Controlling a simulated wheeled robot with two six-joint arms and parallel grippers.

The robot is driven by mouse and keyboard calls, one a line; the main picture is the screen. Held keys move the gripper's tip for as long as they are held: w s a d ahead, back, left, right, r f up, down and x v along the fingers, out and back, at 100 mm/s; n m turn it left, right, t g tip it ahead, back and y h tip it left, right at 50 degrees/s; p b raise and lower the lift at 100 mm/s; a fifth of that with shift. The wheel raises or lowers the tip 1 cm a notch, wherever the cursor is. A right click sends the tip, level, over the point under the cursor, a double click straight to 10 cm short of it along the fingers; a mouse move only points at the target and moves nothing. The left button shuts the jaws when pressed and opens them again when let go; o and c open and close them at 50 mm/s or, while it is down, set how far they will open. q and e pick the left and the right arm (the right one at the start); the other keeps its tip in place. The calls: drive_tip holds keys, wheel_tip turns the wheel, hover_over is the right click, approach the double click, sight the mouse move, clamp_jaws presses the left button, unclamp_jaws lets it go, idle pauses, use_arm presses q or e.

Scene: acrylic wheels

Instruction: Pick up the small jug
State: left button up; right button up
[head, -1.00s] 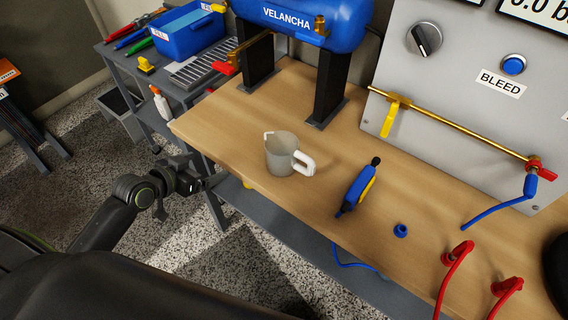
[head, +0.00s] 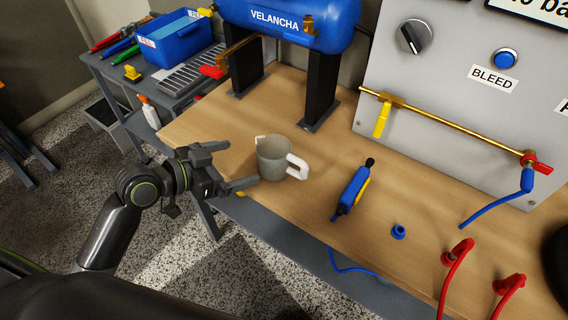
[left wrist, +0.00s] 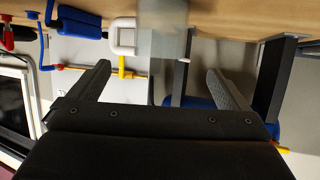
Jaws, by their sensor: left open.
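The small jug (head: 272,158) is grey and translucent with a white handle on its right side. It stands upright on the wooden bench near its front left edge. My left gripper (head: 236,166) is open, just left of the jug, with its fingers pointing towards it. In the left wrist view the jug (left wrist: 162,45) shows beyond the gap between the open fingers (left wrist: 158,85), its handle to the left. The jug does not appear to be between the fingers. My right gripper is not in view.
A side table holds a blue bin (head: 180,38).

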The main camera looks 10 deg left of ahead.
sight(286, 150)
use_arm(q)
drive_tip(key=x, duration=1.2)
drive_tip(key=shift+f, duration=0.25)
drive_tip(key=c, duration=1.1)
wheel_tip(286, 150, up, 9)
drive_tip(key=p, duration=0.1)
drive_tip(key=shift+n+t+y, duration=0.5)
drive_tip(key=shift+n+y, duration=0.4)
drive_tip(key=p+v, duration=0.2)
drive_tip(key=v, duration=0.2)
drive_tip(key=r+p+v, duration=0.1)
drive_tip(key=p+v, duration=0.1)
drive_tip(key=v, duration=0.3)
drive_tip(key=d+p+v, duration=0.1)
drive_tip(key=p+v, duration=0.2)
drive_tip(key=v, duration=0.2)
drive_tip(key=shift+s+r, duration=0.15)
drive_tip(key=shift+r, duration=0.25)
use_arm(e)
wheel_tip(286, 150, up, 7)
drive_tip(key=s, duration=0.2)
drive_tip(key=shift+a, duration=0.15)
